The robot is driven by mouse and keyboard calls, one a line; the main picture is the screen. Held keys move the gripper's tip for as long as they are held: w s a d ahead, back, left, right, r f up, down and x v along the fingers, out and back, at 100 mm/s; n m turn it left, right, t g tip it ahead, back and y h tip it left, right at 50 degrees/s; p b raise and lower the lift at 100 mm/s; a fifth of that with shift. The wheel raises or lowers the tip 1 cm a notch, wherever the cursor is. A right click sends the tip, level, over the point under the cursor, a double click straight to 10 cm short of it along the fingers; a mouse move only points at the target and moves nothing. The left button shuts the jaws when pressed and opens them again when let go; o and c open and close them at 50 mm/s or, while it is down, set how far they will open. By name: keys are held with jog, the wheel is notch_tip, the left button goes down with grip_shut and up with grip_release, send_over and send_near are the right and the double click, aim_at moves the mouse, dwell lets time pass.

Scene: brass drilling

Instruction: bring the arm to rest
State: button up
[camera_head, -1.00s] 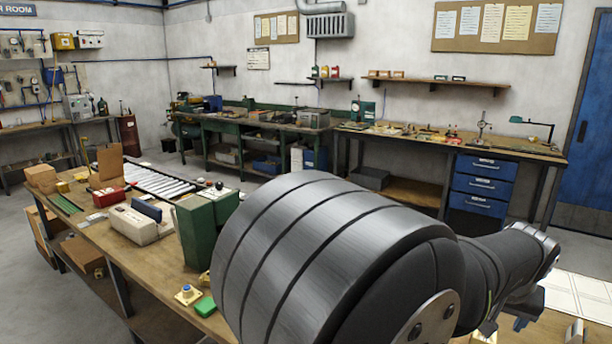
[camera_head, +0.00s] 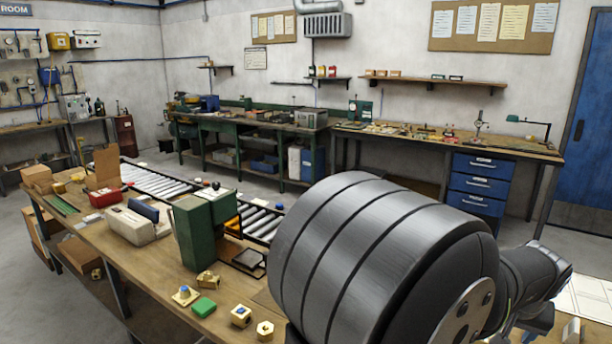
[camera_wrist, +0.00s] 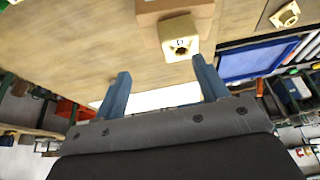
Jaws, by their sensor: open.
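My arm covers the lower right of the head view, and the gripper's fingers are hidden there. In the wrist view my gripper (camera_wrist: 160,82) is open, its two blue fingers well apart with nothing between them. A brass block with a dark mark on its face (camera_wrist: 180,38) lies just beyond the right fingertip, against a brown block (camera_wrist: 150,12). I cannot tell whether the fingertip touches it.
The wooden bench (camera_head: 150,262) holds a green machine box (camera_head: 196,232), a roller conveyor (camera_head: 262,222), a green block (camera_head: 203,307) and several brass pieces (camera_head: 241,315). A blue tray (camera_wrist: 255,60) shows in the wrist view. A grey floor lies beyond the bench.

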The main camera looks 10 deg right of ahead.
jog(key=s+r, duration=0.5)
jog(key=s, duration=0.3)
jog(key=w+d+f+m, duration=0.1)
jog(key=w+d+f, duration=0.4)
jog(key=w+d, duration=0.4)
jog(key=w+d+f+m, duration=0.1)
jog(key=w+d+f, duration=0.3)
jog(key=w+d, duration=0.5)
jog(key=shift+w+f+g+h, duration=0.4)
jog(key=shift+w, duration=0.75)
jog(key=shift+d, duration=0.1)
